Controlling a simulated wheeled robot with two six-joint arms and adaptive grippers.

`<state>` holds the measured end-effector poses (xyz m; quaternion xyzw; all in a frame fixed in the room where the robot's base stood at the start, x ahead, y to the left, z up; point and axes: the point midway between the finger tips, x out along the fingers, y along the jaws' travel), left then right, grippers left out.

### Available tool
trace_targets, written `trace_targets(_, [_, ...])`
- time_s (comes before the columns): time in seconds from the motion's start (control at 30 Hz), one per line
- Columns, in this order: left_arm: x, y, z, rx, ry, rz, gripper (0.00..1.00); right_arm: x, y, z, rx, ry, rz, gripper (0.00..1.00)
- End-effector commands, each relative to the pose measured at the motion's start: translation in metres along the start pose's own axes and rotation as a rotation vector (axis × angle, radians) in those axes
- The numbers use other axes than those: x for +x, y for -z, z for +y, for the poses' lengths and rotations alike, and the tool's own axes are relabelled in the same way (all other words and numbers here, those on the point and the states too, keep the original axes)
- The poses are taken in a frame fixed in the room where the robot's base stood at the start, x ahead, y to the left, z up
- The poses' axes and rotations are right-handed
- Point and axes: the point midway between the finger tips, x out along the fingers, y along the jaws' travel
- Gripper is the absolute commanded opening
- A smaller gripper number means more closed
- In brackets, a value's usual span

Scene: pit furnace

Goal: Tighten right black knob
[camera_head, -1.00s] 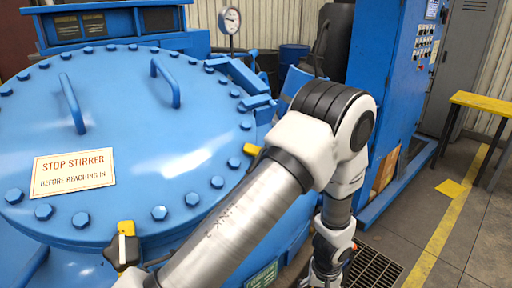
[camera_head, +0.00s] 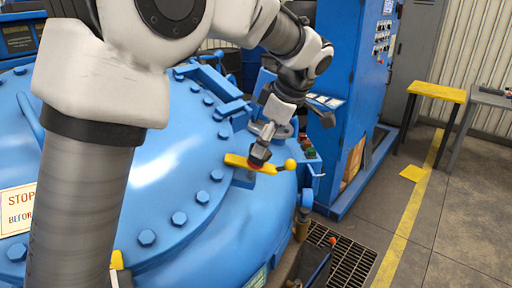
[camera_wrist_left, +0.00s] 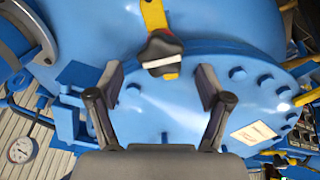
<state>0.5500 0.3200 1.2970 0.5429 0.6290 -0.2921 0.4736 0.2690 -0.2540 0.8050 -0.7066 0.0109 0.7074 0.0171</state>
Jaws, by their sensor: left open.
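A yellow clamp bar (camera_head: 240,162) with a black knob (camera_head: 258,165) sits at the right edge of the blue lid (camera_head: 150,239) in the head view. In the left wrist view the black knob (camera_wrist_left: 160,47) with a reddish band sits on the yellow bar (camera_wrist_left: 154,14), ahead of the fingertips and roughly centred between them. My left gripper (camera_wrist_left: 158,74) is open and empty, its fingers spread on either side in the wrist view. In the head view my left arm reaches over the lid to above the knob; its fingers are hard to make out there. My right gripper is not in view.
A blue control cabinet (camera_head: 352,95) stands behind and right of the vessel. A floor grate (camera_head: 345,262) lies at the lower right. A gauge (camera_wrist_left: 20,149) shows in the wrist view.

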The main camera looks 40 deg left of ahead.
Motion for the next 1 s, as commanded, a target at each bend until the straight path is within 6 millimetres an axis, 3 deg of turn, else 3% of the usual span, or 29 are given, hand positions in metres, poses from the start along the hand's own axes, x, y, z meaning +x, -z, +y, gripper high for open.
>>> trace_targets(0.2, [0.035,0.0,-0.001,0.003,0.004,-0.001,0.79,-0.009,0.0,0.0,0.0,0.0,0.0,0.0])
trace_targets(0.47, [0.041,0.0,0.0,0.002,0.0,-0.001,0.79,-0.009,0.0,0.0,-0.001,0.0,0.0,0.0])
trace_targets(0.5, [0.041,0.0,0.0,0.003,0.0,-0.001,0.75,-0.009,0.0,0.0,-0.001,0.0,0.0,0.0])
trace_targets(0.67, [0.041,0.0,0.0,0.003,0.0,-0.001,0.19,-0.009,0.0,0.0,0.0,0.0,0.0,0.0])
trace_targets(1.0, [0.042,0.0,-0.001,0.02,0.002,-0.001,0.19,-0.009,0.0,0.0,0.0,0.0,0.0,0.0])
